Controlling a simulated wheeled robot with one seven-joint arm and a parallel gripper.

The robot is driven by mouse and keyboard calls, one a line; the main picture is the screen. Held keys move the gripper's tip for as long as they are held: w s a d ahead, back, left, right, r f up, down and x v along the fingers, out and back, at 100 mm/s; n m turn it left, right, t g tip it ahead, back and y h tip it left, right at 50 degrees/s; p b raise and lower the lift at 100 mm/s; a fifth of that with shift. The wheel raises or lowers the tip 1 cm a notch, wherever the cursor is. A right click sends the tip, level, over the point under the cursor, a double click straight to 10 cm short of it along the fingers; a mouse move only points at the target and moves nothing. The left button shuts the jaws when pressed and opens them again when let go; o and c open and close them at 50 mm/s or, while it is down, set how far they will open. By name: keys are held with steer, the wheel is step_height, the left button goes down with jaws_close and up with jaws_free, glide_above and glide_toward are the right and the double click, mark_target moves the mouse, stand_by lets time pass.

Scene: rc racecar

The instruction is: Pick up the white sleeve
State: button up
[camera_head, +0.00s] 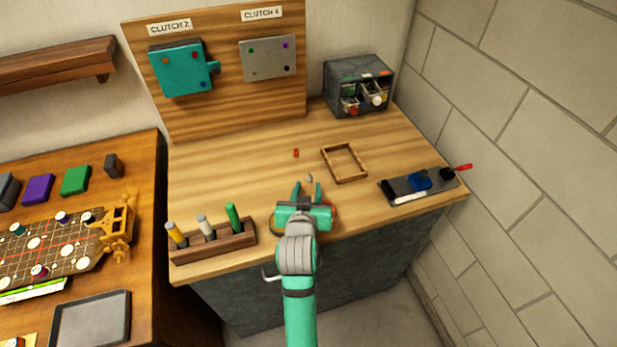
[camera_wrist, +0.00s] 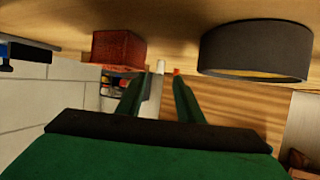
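A small whitish piece, which looks like the white sleeve (camera_head: 309,178), stands on the wooden bench just beyond my fingertips. In the wrist view the white sleeve (camera_wrist: 160,66) shows small, in line with the gap between the fingers. My gripper (camera_head: 308,188) is open and empty, with its two green fingers pointing at the piece. In the wrist view my gripper (camera_wrist: 156,78) also shows apart fingers with nothing between them. The sleeve is not touching either finger as far as I can see.
A small orange-red piece (camera_head: 296,153) lies farther back. A wooden frame (camera_head: 344,163) is behind right. A red block (camera_wrist: 118,47) and a dark round ring (camera_wrist: 257,50) flank my gripper. A peg holder (camera_head: 215,245) stands left, a tool tray (camera_head: 410,190) right.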

mark_target(309, 175)
steer(key=shift+r+x, duration=0.15)
steer(key=shift+x, duration=1.3)
steer(key=shift+r+x, duration=0.15)
steer(key=shift+x, duration=1.25)
steer(key=shift+w, duration=0.15)
jaws_close()
